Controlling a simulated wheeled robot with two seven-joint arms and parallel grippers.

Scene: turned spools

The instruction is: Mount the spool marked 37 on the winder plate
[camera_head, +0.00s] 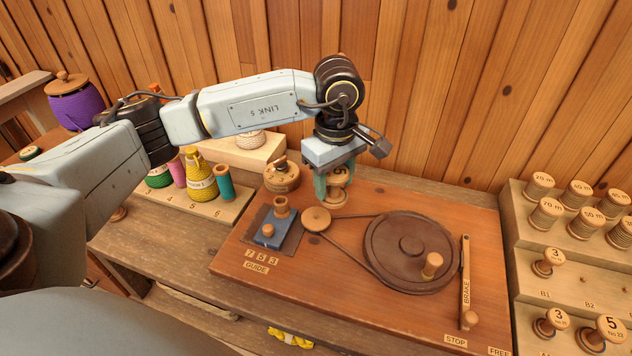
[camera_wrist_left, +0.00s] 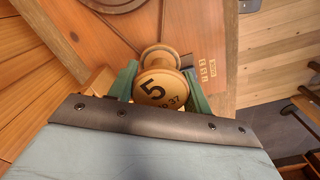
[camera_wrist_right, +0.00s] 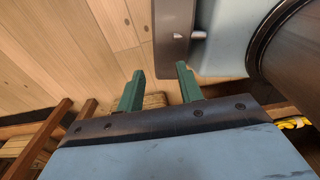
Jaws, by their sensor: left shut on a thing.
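My left gripper (camera_head: 334,186) is shut on a pale wooden spool (camera_head: 339,191), above the back left part of the reddish winder board (camera_head: 455,215). In the left wrist view the spool's end face (camera_wrist_left: 160,88) reads 5 and a small 37, between the green fingers. I cannot tell whether the spool touches the board. The board carries a big dark wheel (camera_head: 408,245) with a peg, and a belt to a small pale disc (camera_head: 316,219). It is unclear which part is the winder plate. My right gripper (camera_wrist_right: 160,88) is open and empty in the right wrist view.
A blue guide block (camera_head: 278,232) stands left of the disc, and a round wooden pot (camera_head: 282,175) behind it. A brake lever (camera_head: 465,282) lies right of the wheel. A stepped rack (camera_head: 565,255) with several spools stands at right. Thread cones (camera_head: 201,180) line the left shelf.

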